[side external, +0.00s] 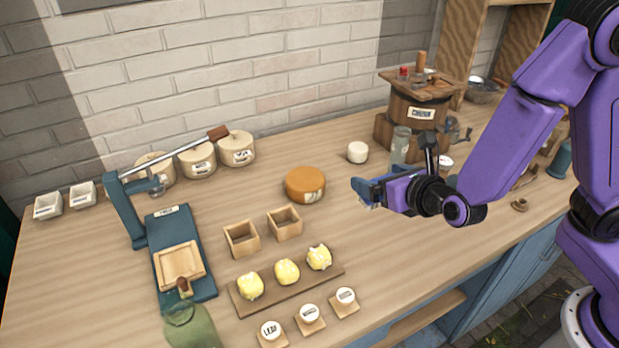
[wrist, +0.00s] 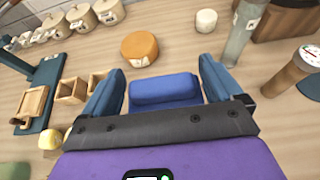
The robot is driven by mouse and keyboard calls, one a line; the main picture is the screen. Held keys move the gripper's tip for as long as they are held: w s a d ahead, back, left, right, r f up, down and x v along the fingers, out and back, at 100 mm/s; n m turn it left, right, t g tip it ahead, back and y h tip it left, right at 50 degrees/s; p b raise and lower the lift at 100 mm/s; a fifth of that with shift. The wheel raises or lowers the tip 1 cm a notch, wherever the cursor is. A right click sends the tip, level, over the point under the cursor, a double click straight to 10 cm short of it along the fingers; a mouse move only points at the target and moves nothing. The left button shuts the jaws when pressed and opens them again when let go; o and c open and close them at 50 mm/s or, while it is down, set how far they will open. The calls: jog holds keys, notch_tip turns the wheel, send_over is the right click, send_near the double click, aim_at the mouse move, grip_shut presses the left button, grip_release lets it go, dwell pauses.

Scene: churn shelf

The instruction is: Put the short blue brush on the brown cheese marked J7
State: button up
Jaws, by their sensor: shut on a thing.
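A round brown-orange cheese (side external: 305,186) lies flat on the table with a small pale label on its side, too small to read. It also shows in the wrist view (wrist: 139,47), ahead of my gripper and a little left. My gripper (wrist: 163,88) is shut on the blue brush (wrist: 165,92), a short blue block between its two blue fingers. In the side view my gripper (side external: 368,190) is above the table, to the right of the cheese and apart from it. Its blue fingers and the brush are hard to tell apart there.
A white cylinder (side external: 357,152) stands behind the cheese, and a glass jar (side external: 400,146) and wooden churn (side external: 416,105) stand behind my gripper. Wooden boxes (side external: 242,239), a board of yellow lumps (side external: 287,272) and a blue press (side external: 181,250) are left. The cheese top looks clear.

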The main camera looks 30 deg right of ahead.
jog(key=w+a+r, duration=0.2)
jog(key=w+r, duration=0.5)
jog(key=w, duration=0.1)
send_over(305, 177)
jog(key=s, duration=0.1)
notch_tip(305, 177, down, 9)
jog(key=shift+d+f, duration=0.15)
jog(key=shift+w+f, duration=0.25)
jog(key=shift+f, duration=0.05)
jog(key=shift+w+f, duration=0.15)
jog(key=shift+f, duration=0.75)
jog(key=shift+w+f, duration=0.1)
jog(key=shift+f, duration=0.8)
jog(key=shift+f, duration=0.15)
